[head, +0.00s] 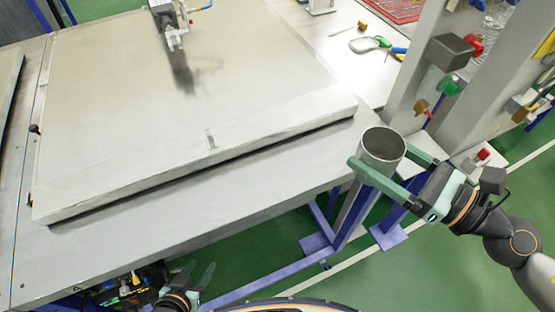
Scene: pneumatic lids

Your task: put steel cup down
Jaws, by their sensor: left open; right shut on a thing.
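The steel cup (383,152) is a grey open-topped cylinder at the right of the head view. My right gripper (389,164) is shut around it, with a green finger on each side. The cup looks upright and appears near the right edge of the table; I cannot tell whether its base touches anything. My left gripper (196,277) is low in the view at the bottom left, open and empty, in front of the table's edge.
A large pale lid panel (130,120) covers most of the metal table (270,190). A bare strip of table runs along its front and right. A grey post (428,60) with valves stands at the right. Pliers and a screwdriver (350,29) lie at the back.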

